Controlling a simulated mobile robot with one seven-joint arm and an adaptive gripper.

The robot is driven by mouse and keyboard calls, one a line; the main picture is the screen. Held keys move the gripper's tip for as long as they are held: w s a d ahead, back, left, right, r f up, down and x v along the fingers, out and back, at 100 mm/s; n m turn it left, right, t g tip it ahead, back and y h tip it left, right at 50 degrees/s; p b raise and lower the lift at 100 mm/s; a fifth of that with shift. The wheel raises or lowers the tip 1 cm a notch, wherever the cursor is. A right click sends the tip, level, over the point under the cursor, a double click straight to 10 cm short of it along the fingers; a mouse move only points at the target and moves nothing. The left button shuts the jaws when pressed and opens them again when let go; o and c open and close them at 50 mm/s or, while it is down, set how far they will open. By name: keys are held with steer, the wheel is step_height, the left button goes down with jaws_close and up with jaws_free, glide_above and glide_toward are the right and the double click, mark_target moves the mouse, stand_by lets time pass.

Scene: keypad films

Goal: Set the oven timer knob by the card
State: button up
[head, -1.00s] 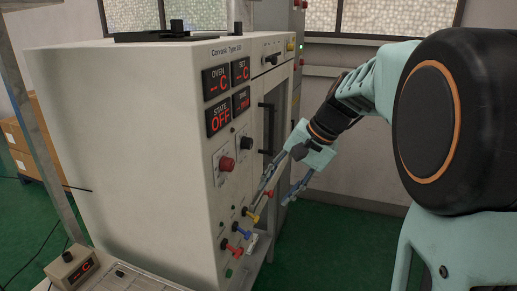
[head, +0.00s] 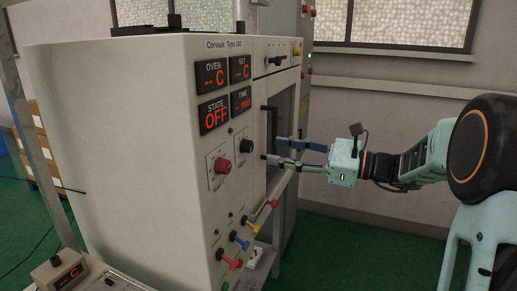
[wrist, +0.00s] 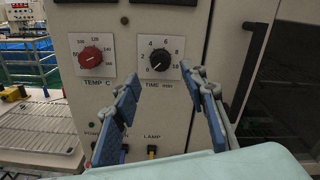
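The timer knob (wrist: 160,60) is black, on a white dial marked TIME min, ahead of my gripper in the wrist view. It also shows on the oven front in the head view (head: 242,146). Its pointer seems to be near the low end of the scale, but is too small to read surely. My gripper (wrist: 163,78) is open and empty, its two blue fingers spread below and either side of the knob, apart from it. In the head view my gripper (head: 275,150) points left towards the oven (head: 120,150). I see no card in any view.
A red TEMP C knob (wrist: 92,55) sits left of the timer knob. Coloured levers (head: 235,237) stick out below. The oven door handle (wrist: 252,62) is at the right. The display (head: 214,114) reads STATE OFF. A wire rack (wrist: 35,130) lies at lower left.

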mark_target(251, 145)
steer(key=x, duration=0.6)
steer(key=shift+w+a, duration=0.15)
steer(key=shift+a, duration=0.2)
jaws_close()
steer(key=shift+r+p, duration=0.1)
steer(key=shift+p, duration=0.45)
